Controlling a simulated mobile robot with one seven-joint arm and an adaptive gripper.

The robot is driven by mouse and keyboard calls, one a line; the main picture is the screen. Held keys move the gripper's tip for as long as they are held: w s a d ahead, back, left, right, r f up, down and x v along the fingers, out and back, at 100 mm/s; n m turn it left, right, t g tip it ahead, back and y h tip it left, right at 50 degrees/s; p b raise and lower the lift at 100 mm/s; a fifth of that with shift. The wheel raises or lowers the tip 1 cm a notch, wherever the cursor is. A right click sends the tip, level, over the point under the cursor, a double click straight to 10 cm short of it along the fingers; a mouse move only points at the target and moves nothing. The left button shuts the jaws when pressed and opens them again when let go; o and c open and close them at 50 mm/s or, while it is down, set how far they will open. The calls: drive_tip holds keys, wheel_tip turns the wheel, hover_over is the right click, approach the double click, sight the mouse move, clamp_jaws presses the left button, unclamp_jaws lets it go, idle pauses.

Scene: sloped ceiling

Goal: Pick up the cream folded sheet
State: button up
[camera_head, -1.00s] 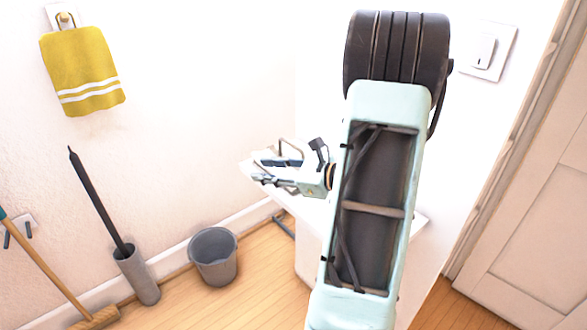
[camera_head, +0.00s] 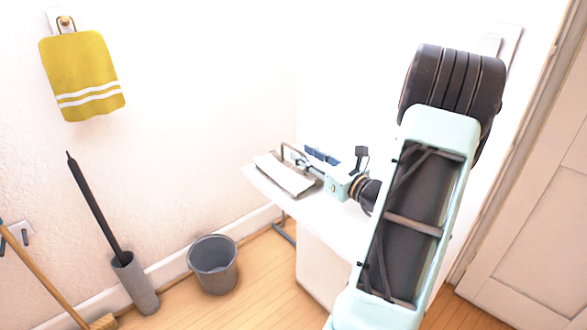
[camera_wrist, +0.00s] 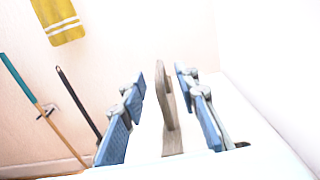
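The cream folded sheet (camera_head: 283,176) lies flat at the left end of a white table (camera_head: 335,220) in the head view, a pale slab with a grey-brown edge. My gripper (camera_head: 304,158) is just right of it, low over the table, with its blue-padded fingers apart. In the wrist view my gripper (camera_wrist: 160,77) is open, with a grey-brown upright piece (camera_wrist: 167,112) between the fingers but no visible grip on it. I cannot make out the sheet clearly in the washed-out white there.
A grey bin (camera_head: 213,265) and a grey holder with a black stick (camera_head: 136,283) stand on the floor at left. A yellow towel (camera_head: 82,75) hangs on the wall. A door (camera_head: 535,200) is at right. My arm hides the table's right part.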

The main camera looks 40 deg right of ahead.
sight(283, 142)
drive_tip(key=w, duration=0.3)
drive_tip(key=w+b, duration=0.1)
drive_tip(key=shift+w+a+f, duration=0.1)
drive_tip(key=shift+w+a, duration=0.15)
drive_tip(key=shift+w, duration=0.15)
drive_tip(key=shift+c, duration=0.4)
clamp_jaws()
